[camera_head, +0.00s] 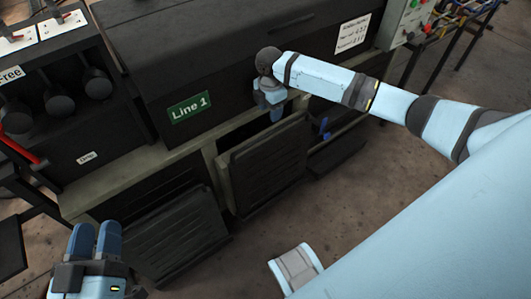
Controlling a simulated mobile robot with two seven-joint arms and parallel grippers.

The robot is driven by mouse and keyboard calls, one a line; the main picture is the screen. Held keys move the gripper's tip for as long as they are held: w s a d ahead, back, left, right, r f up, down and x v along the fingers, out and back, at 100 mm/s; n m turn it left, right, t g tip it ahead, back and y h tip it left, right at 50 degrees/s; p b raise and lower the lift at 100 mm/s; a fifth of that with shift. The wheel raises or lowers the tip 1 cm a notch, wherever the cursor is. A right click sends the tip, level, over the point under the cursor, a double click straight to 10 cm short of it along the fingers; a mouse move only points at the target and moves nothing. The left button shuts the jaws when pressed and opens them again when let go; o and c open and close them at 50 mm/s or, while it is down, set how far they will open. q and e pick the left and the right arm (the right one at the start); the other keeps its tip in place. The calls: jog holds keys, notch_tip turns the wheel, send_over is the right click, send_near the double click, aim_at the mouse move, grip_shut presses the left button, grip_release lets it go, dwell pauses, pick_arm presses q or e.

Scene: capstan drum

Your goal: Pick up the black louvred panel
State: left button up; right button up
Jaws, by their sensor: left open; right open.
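Two dark louvred panels stand low at the front of the machine. One black louvred panel (175,238) is tilted at the lower left, in front of a dark opening. The other dark louvred panel (268,165), with a grey-green edge, is tilted outward near the middle. I cannot tell which one the task names.
The black machine housing (200,60) bears a green "Line 1" sign (189,107). A unit with dark round knobs (58,102) stands at the left. A small blue part (325,127) sits right of the middle panel.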

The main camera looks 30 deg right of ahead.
jog(key=b, duration=0.4)
send_over(272, 140)
jog(key=f, duration=0.8)
jog(key=shift+w+d+f, duration=0.1)
jog(key=shift+w, duration=0.25)
jog(key=shift+s+f, duration=0.1)
jog(key=shift+f, duration=0.4)
jog(key=f+b, duration=0.1)
jog(key=f, duration=0.1)
jog(key=f+b, duration=0.1)
jog(key=shift+s+f+b, duration=0.3)
jog(key=shift+f+b, duration=0.05)
jog(key=shift+f, duration=0.3)
pick_arm(q)
notch_tip(272, 140, down, 8)
jog(key=m+g, duration=0.1)
jog(key=g, duration=0.1)
jog(key=shift+w+m+g, duration=0.3)
jog(key=shift+w+m, duration=0.1)
jog(key=shift+w, duration=0.05)
pick_arm(e)
jog(key=shift+r, duration=0.1)
grip_shut()
pick_arm(q)
jog(key=shift+r, duration=0.1)
